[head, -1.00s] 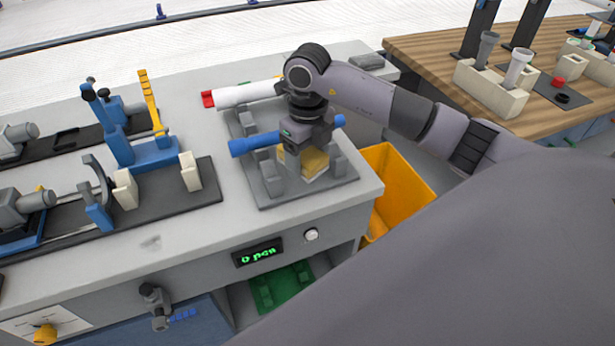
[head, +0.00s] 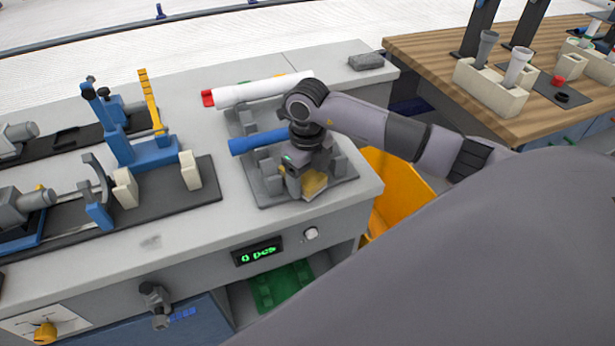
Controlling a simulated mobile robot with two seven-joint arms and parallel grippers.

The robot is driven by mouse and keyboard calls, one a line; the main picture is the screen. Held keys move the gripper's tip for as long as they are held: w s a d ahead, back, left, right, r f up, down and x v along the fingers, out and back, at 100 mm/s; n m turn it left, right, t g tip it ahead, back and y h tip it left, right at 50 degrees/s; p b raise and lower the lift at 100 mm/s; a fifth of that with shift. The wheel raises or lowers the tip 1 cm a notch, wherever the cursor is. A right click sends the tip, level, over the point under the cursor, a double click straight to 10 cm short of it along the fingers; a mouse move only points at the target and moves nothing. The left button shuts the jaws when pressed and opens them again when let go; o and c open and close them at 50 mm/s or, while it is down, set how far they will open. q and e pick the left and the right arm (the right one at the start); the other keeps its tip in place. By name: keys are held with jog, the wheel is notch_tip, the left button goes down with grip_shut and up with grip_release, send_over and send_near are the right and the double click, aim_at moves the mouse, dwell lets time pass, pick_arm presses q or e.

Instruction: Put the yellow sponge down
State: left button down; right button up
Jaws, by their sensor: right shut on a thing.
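The yellow sponge (head: 314,184) is below my right gripper (head: 303,184), at the front of the grey rack plate. My right gripper points down and is shut on the sponge; the arm's wrist hides part of it. Whether the sponge touches the plate cannot be told. The grey rack (head: 263,198) stands on the worktop's right part, with upright grey blocks around the gripper. My left gripper is not in view.
A blue pipe (head: 256,141) lies across the rack behind the gripper, and a white pipe with a red end (head: 250,92) lies further back. A grey block (head: 366,62) is at the back right. A yellow bin (head: 397,200) stands right of the bench. Blue clamps (head: 150,152) stand left.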

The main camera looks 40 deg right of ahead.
aim_at(307, 175)
jog(key=shift+s+f, duration=0.2)
jog(key=shift+f, duration=0.35)
jog(key=o, duration=1.1)
jog(key=shift+a, duration=0.1)
jog(key=shift+w+r+p, duration=0.1)
jog(key=shift+r+p, duration=0.35)
jog(key=shift+r, duration=0.2)
notch_tip(307, 175, up, 12)
jog(key=b, duration=0.1)
jog(key=shift+w, duration=0.1)
